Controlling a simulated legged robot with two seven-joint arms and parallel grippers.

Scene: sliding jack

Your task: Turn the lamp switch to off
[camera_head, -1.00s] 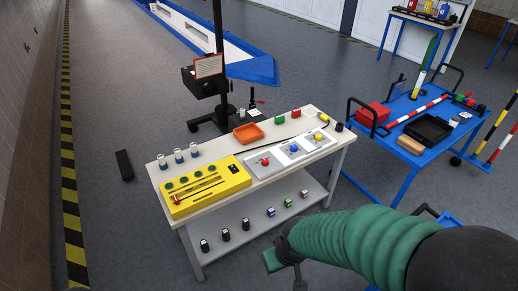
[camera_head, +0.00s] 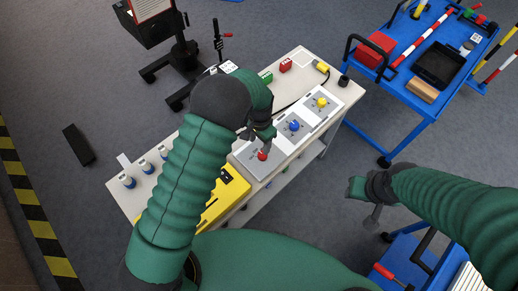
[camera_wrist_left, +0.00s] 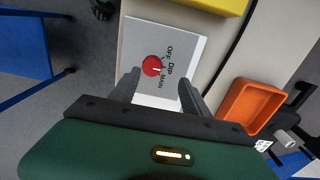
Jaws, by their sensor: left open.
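The lamp switch is a red round knob (camera_wrist_left: 152,66) on a light grey plate (camera_wrist_left: 185,35) marked OFF, DIP and MAIN. The knob has a small pale pointer mark; I cannot tell for sure which label it faces. In the head view the red knob (camera_head: 262,155) is at the front of a row with a blue and a yellow knob. My left gripper (camera_wrist_left: 159,77) is open, with its fingers apart on either side of the knob's near edge, above the plate and holding nothing. In the head view the left gripper (camera_head: 264,138) is right by the knob. My right gripper (camera_head: 362,197) hangs off the bench's right side.
The blue knob (camera_head: 294,126) and yellow knob (camera_head: 323,102) sit on neighbouring plates. A yellow box (camera_head: 232,188) lies partly under my left arm. An orange tray (camera_wrist_left: 250,104) shows in the wrist view. A blue cart (camera_head: 400,118) stands at the right.

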